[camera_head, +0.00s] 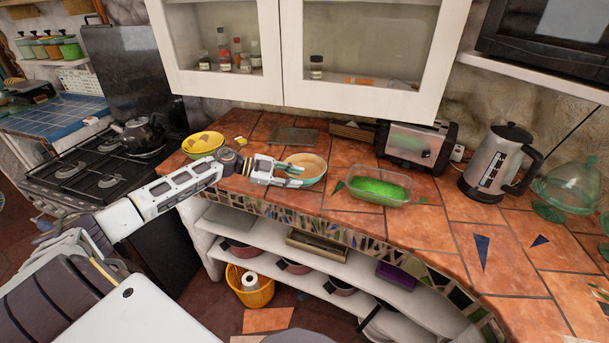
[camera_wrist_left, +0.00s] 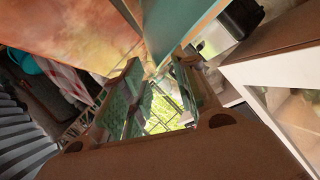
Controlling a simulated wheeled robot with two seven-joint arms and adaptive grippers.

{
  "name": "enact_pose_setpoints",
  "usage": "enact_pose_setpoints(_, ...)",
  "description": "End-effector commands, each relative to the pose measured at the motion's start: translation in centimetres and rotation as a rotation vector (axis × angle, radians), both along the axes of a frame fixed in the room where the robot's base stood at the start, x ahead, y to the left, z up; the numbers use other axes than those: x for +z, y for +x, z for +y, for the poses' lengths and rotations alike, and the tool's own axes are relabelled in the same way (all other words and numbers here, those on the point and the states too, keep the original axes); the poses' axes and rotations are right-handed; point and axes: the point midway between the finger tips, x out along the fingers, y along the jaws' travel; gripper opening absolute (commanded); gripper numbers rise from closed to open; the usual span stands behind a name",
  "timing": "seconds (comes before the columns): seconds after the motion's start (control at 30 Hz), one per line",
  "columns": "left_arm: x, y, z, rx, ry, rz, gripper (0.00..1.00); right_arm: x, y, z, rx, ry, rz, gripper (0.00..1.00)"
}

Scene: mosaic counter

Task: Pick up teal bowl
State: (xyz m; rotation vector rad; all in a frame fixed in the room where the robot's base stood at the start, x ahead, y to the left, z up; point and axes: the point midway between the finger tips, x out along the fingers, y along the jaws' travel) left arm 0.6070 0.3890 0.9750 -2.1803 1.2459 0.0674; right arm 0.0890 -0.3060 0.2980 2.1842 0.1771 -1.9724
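The teal bowl (camera_head: 312,163), tan inside with a teal outer side, stands on the orange tiled counter near its front edge. My left gripper (camera_head: 294,173) reaches it from the left, with its fingers at the bowl's near-left rim. In the left wrist view, the bowl's teal side (camera_wrist_left: 182,28) comes down toward the fingertips. The two fingers of the left gripper (camera_wrist_left: 160,82) are spread with a gap between them. I cannot tell whether they touch the bowl. My right gripper is not in view.
A yellow bowl (camera_head: 203,144) stands to the left, behind my left arm. A clear dish with green contents (camera_head: 378,187) is close on the right, with a toaster (camera_head: 416,146) and kettle (camera_head: 496,165) beyond. Cabinets (camera_head: 290,92) hang above the counter.

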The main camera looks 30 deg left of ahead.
Motion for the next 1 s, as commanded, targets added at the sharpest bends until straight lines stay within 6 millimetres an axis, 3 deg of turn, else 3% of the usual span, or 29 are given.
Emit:
enact_pose_setpoints(0.37,-0.7,1.2,-1.7,0.000,0.000,0.000,0.29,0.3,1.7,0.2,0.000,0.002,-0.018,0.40)
enact_pose_setpoints(0.83,-0.8,1.2,-1.7,-0.001,0.000,0.001,0.29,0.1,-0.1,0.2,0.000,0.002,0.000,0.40)
enact_pose_setpoints(1.0,-0.8,1.2,-1.7,-0.001,0.000,0.001,0.08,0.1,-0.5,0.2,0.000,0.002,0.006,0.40)
